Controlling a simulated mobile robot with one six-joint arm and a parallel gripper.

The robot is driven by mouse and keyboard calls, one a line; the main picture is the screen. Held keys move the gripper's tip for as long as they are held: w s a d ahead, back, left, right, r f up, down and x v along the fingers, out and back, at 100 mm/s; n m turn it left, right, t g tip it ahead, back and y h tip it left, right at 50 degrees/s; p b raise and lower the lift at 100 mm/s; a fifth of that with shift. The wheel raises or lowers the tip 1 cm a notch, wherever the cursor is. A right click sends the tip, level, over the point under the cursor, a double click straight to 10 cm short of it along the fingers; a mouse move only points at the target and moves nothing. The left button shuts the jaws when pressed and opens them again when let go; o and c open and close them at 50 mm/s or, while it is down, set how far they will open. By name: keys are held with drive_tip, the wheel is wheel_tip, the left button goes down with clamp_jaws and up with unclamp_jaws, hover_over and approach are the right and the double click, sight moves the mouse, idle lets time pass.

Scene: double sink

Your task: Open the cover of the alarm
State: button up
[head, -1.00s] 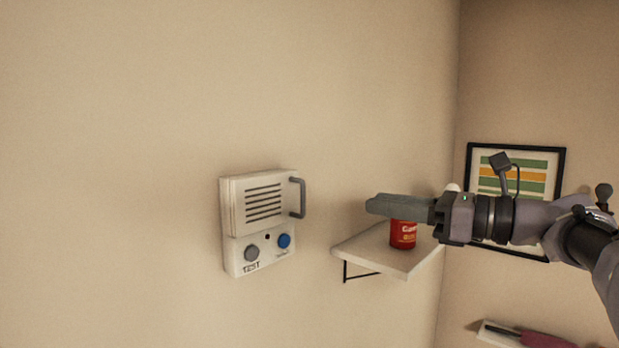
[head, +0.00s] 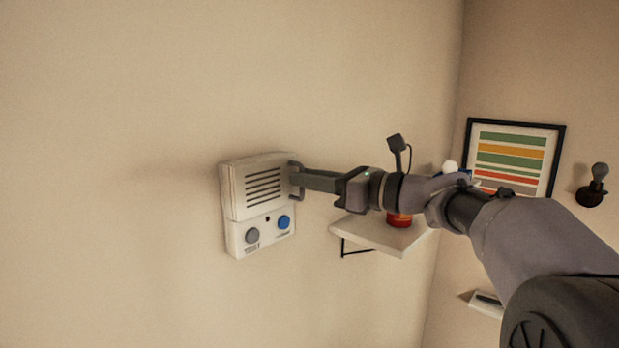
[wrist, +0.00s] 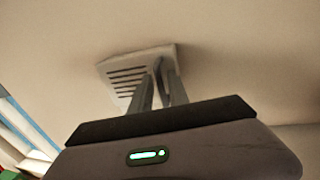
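The alarm is a white wall box with a slotted cover (head: 262,187) on its upper part. A grey handle (head: 297,181) stands on the cover's right side. The lower panel (head: 261,238) has a grey knob and a blue button. The cover looks closed. My gripper (head: 297,180) reaches the handle from the right. In the wrist view, the two fingers (wrist: 159,80) stand apart, with the grey handle (wrist: 158,72) between their tips. A gap still shows there, and the fingers look open around the handle. Whether a finger touches it is hard to see.
A white wall shelf (head: 375,236) with a red can (head: 399,219) stands below my arm. A framed striped picture (head: 512,157) and a dark wall fixture (head: 592,190) are on the right wall. The wall left of the alarm is bare.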

clamp_jaws()
idle(1.0)
